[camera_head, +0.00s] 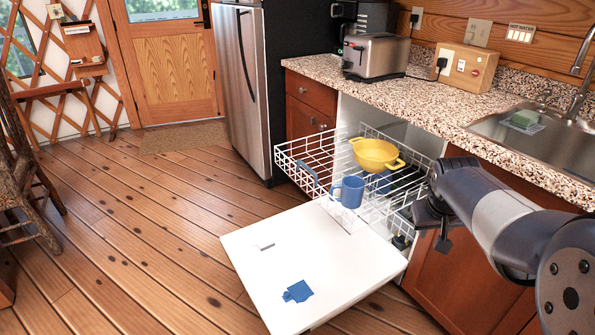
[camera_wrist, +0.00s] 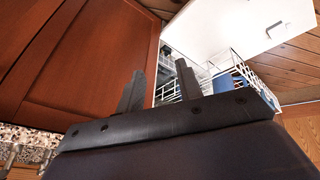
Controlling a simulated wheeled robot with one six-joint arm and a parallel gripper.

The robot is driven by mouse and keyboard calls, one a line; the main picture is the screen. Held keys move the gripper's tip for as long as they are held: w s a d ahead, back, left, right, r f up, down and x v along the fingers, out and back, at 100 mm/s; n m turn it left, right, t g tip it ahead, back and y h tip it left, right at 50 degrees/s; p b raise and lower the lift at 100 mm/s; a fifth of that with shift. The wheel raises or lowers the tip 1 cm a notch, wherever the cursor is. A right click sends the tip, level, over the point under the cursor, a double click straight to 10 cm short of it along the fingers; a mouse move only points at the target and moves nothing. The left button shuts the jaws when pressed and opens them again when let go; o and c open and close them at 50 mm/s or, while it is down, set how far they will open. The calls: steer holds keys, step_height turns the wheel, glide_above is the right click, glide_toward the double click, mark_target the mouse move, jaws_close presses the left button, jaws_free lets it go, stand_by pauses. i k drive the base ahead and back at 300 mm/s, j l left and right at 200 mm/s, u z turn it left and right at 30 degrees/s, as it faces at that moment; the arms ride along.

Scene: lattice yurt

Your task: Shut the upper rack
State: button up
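The upper rack (camera_head: 290,155), a white wire basket, is pulled out of the dishwasher over its lowered white door (camera_head: 310,265). It holds a yellow colander (camera_head: 376,154) and a blue mug (camera_head: 348,192). My gripper (camera_head: 440,238) is at the rack's right side, in front of the cabinet; any contact is unclear. In the wrist view my gripper's two dark fingers (camera_wrist: 160,70) stand apart with nothing seen held between them. The white wire rack (camera_wrist: 240,62) and the door (camera_wrist: 235,25) show beyond them. My arm hides part of the rack's right side.
The countertop (camera_head: 420,100) above carries a toaster (camera_head: 375,56), a wooden box and a sink (camera_head: 540,130). A wooden cabinet door (camera_head: 460,265) is right of the dishwasher. A fridge (camera_head: 245,90) stands left. The wooden floor (camera_head: 150,230) at left is clear; a chair (camera_head: 25,170) is at the far left.

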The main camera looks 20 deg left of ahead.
mark_target(299, 161)
steer(key=i+u, duration=0.15)
steer(key=u, duration=0.25)
steer(key=i+u, duration=0.15)
steer(key=u, duration=0.25)
steer(key=i+l+u, duration=0.1)
steer(key=u, duration=0.3)
steer(key=i+l, duration=0.75)
